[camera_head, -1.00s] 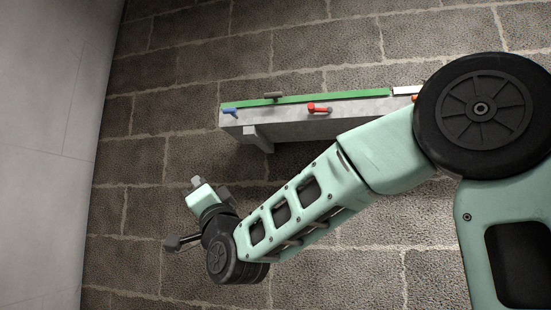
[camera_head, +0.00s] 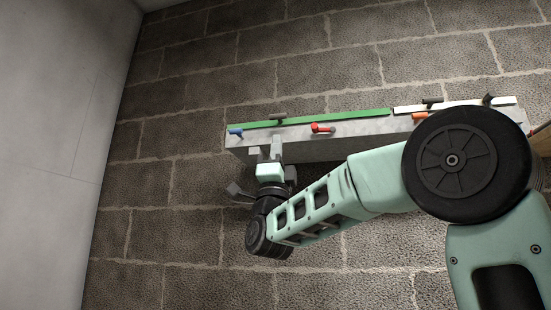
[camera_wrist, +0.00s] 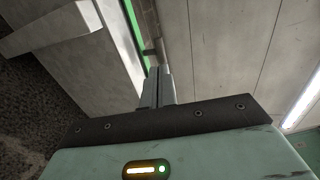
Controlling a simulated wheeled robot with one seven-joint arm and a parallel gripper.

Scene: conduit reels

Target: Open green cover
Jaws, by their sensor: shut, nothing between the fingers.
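The green cover (camera_head: 335,117) is a long thin strip along the top of a grey wall-mounted channel (camera_head: 350,135) in the head view, and it lies flat there. A dark handle (camera_head: 278,117) stands on it towards its left end. My gripper (camera_head: 276,142) is shut and empty, in front of the channel's left part, just below the handle in the picture. In the wrist view the shut fingertips (camera_wrist: 160,70) point towards the green edge (camera_wrist: 133,20) and a small dark piece (camera_wrist: 149,52), probably the handle. I cannot tell whether they touch anything.
A blue peg (camera_head: 236,131) and a red peg (camera_head: 321,128) stick out of the channel's front on either side of my gripper. An orange peg (camera_head: 419,115) is further right. A white cover (camera_head: 460,103) with dark handles continues the strip. A plain wall (camera_head: 70,120) is at left.

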